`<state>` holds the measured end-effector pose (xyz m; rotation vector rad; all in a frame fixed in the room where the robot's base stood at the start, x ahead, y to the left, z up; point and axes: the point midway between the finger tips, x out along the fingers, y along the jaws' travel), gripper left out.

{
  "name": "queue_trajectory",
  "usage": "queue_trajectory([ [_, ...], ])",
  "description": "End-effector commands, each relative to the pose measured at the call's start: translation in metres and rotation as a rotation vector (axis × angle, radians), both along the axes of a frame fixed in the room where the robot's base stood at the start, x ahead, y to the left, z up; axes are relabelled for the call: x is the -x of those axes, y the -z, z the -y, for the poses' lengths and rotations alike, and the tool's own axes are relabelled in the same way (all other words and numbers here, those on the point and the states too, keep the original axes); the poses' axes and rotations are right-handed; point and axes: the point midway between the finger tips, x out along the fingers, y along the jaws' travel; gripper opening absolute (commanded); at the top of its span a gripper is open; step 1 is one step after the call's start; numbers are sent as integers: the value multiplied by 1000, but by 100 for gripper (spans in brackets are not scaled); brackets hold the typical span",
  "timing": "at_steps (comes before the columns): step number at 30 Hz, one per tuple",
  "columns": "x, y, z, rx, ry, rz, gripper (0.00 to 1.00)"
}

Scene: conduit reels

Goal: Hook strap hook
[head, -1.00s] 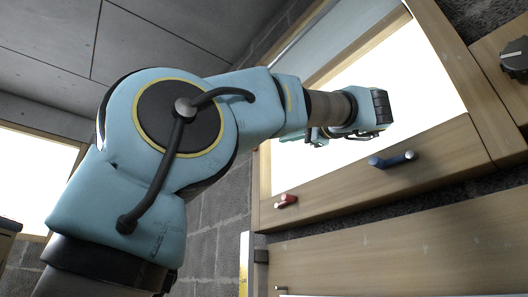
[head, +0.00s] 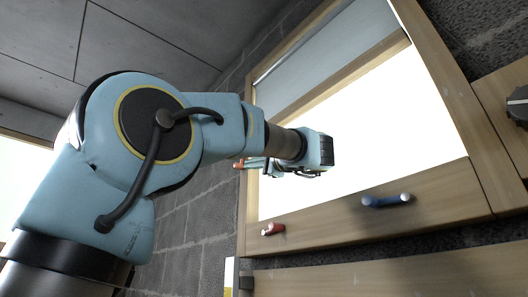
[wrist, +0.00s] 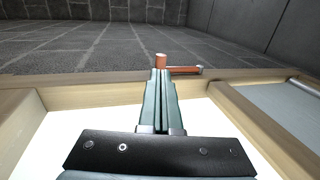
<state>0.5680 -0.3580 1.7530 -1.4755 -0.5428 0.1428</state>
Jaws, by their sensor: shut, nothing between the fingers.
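My gripper (head: 250,164) is in front of the bright pane in the head view, its fingers pointing left toward the frame's left post. Its fingers are shut, with nothing held between them, and they also show in the wrist view (wrist: 160,88). An orange-red hook-like piece (wrist: 183,69) with a pale end lies just past the fingertips in the wrist view. Its tip also shows in the head view (head: 238,165). I cannot tell whether the fingers touch it. I cannot make out a strap.
A wooden window frame (head: 430,183) surrounds the bright pane. A red peg (head: 272,229) and a blue peg (head: 386,200) stick out from its lower rail. A dark knob (head: 519,104) is at the far right. A grey block wall (head: 205,220) is on the left.

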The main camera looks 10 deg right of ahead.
Motion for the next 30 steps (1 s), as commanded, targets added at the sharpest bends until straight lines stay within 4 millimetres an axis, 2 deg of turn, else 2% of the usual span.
queue_trajectory([
  [1, -6, -8, -3, -2, 0, -1, 0],
  [9, -26, -9, -12, -1, 3, 1, 0],
  [30, -32, -1, -15, -16, 0, 34, 0],
])
